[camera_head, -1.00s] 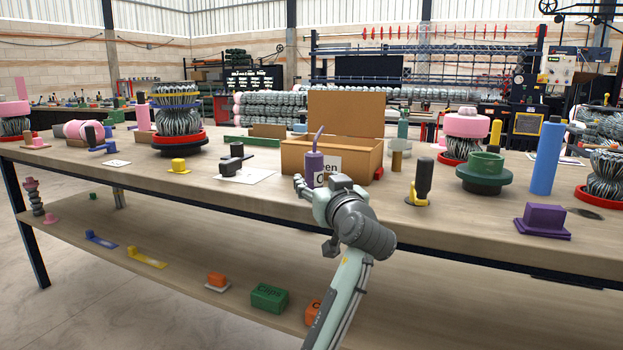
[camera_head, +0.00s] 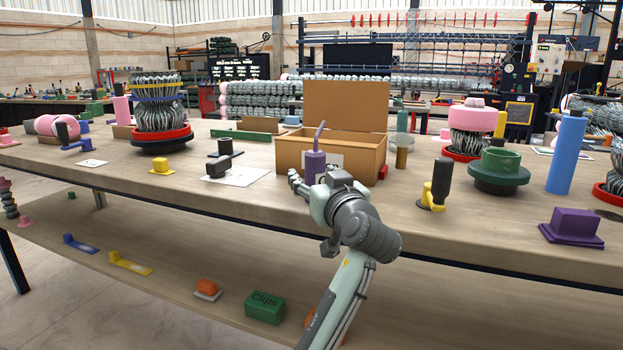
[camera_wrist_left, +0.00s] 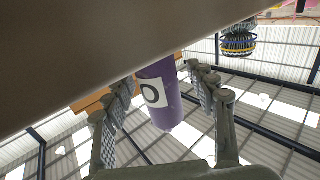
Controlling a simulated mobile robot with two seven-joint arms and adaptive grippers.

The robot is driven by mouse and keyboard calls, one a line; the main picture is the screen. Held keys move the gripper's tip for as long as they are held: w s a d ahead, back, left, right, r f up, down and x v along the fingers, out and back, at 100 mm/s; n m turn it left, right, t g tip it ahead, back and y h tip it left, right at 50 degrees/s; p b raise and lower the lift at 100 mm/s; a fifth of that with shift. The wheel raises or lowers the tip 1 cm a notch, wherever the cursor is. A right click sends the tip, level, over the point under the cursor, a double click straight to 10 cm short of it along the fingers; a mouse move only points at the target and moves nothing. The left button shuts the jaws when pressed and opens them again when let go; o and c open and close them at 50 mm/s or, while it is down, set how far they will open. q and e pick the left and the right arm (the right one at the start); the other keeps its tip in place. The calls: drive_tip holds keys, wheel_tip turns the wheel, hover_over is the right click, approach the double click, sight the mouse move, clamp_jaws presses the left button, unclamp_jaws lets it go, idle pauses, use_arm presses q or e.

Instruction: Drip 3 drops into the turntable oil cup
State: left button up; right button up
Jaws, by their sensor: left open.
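A purple oil bottle (camera_head: 315,166) with a thin bent spout stands upright on the table in front of the open cardboard box. My left gripper (camera_head: 304,184) is at the table's front side, close to the bottle. In the left wrist view the bottle (camera_wrist_left: 162,112), with a white label, shows between the two spread fingers (camera_wrist_left: 166,105). The gripper is open; I cannot tell whether a finger touches the bottle. A green round stand (camera_head: 499,171) with a cup-like top is at the right; I cannot tell whether it is the turntable oil cup. My right gripper is out of view.
The cardboard box (camera_head: 355,160) stands right behind the bottle. A black-and-yellow item (camera_head: 438,184), a purple block (camera_head: 572,225) and a blue cylinder (camera_head: 565,155) are to the right.

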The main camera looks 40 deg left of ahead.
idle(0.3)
use_arm(q)
clamp_jaws()
idle(0.3)
drive_tip(key=shift+r, duration=0.1)
